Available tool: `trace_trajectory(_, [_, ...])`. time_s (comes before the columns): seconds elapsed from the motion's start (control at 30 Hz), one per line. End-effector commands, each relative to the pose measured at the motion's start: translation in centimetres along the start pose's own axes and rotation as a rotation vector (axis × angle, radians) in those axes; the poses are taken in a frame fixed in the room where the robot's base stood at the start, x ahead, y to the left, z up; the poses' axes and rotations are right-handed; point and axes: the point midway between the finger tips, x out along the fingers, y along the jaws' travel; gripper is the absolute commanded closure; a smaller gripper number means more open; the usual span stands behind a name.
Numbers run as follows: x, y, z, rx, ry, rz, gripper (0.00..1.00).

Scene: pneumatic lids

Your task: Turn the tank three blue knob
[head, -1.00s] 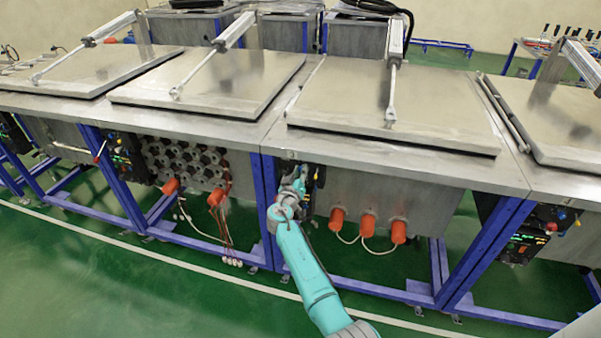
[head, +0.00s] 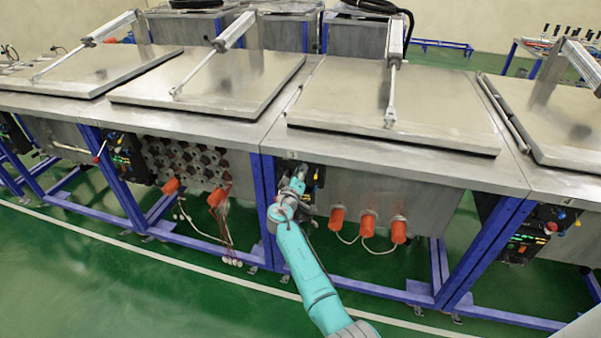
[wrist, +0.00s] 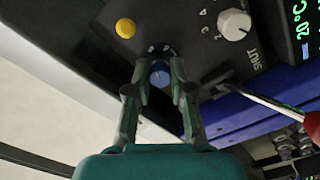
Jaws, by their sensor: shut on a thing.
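The tank three (head: 390,190) has a label 3 on its rim and a control panel below its left corner. In the wrist view the blue knob (wrist: 160,74) sits on the dark panel (wrist: 185,22). My gripper (wrist: 161,70) is shut on the blue knob, with one finger on each side of it. The knob's base is partly hidden by the fingers. In the head view my gripper (head: 291,185) is at the panel and hides most of it, so the knob cannot be seen there.
In the wrist view a yellow button (wrist: 125,28), a white dial (wrist: 234,24) and a green display (wrist: 303,22) are near the knob. A red-tipped lever (wrist: 270,106) is at the right. Orange caps (head: 368,226) stick out beside my arm. The tank three lid (head: 395,105) is down.

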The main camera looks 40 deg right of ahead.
Motion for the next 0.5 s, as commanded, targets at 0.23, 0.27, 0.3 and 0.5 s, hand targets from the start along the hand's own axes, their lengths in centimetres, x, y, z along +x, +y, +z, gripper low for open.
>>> trace_trajectory(0.23, [-0.02,-0.03,-0.06,-0.232,0.001,-0.001,1.00])
trace_trajectory(0.27, [-0.02,-0.03,-0.06,-0.260,0.001,-0.001,1.00])
trace_trajectory(0.3, [-0.02,-0.03,-0.07,-0.298,0.001,-0.001,1.00])
trace_trajectory(0.5, [-0.03,-0.04,-0.07,-0.488,0.002,-0.001,1.00])
